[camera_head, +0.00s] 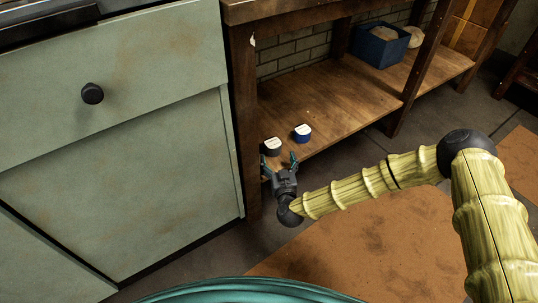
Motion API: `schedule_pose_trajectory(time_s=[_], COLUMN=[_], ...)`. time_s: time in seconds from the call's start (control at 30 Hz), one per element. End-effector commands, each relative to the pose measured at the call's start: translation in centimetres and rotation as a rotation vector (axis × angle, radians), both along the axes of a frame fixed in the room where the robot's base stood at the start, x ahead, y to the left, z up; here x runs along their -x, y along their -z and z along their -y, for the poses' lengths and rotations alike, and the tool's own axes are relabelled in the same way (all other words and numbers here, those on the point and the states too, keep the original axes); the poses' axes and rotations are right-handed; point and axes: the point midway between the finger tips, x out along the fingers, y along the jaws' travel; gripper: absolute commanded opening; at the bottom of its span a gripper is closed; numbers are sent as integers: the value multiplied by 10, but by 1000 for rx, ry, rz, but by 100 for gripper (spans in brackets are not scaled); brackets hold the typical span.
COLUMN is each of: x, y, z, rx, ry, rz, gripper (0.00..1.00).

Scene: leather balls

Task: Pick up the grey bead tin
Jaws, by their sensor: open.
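A small dark grey tin with a pale top (271,147), which looks like the grey bead tin, stands upright near the left front corner of the wooden shelf. My gripper (279,162) is at the shelf's front edge, pointing towards the back. Its two teal fingers are spread open with nothing seen held between them. The grey tin is just beyond the fingertips, nearer the left finger. I cannot tell whether the left finger touches it.
A blue tin with a pale top (302,133) stands close to the right of the grey tin, beyond the right finger. The wooden shelf (345,100) is bare behind them. A shelf post (245,120) and green cabinet (120,160) are on the left. A blue box (379,50) sits farther back.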

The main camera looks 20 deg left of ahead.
Motion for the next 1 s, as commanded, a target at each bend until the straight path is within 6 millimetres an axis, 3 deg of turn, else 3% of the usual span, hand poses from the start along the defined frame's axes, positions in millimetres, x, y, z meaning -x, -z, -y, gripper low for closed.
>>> schedule_pose_trajectory(time_s=[0.27, 1.0], x=[-16, -71], y=[6, -1], z=[-1, -36], rx=[-5, -5], ry=[30, 28], rz=[42, 40], gripper=[85, 85])
